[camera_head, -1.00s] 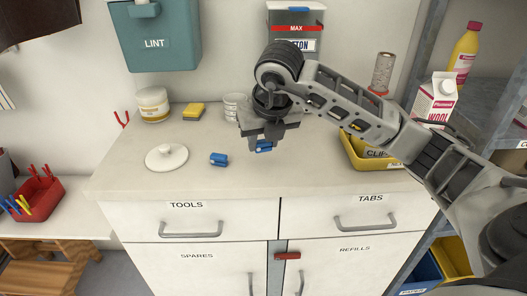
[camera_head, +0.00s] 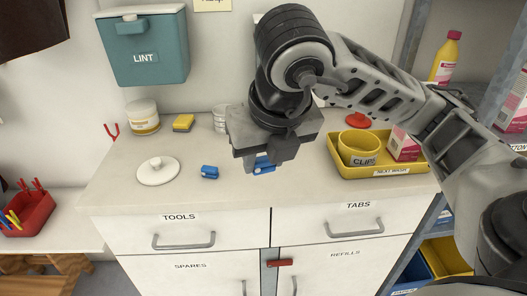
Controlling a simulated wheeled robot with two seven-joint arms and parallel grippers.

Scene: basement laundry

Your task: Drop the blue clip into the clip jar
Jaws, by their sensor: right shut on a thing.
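My right gripper (camera_head: 262,168) hangs over the middle of the worktop, pointing down. It is shut on a blue clip (camera_head: 264,169), of which only a part shows beneath the dark gripper body. I cannot tell the gap between the clip and the worktop. The clip jar, a yellow round pot marked CLIPS (camera_head: 359,151), stands in a yellow tray to the right of the gripper, apart from it. Its top looks open; its inside is hardly visible. My left gripper is not in view.
The yellow tray (camera_head: 378,172), marked NEXT WASH, also holds a pink-and-white carton (camera_head: 402,147). A red round thing (camera_head: 358,121) lies behind the jar. Another blue item (camera_head: 209,172), a white lid (camera_head: 157,171) and a yellow sponge (camera_head: 183,122) lie left. The front middle worktop is clear.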

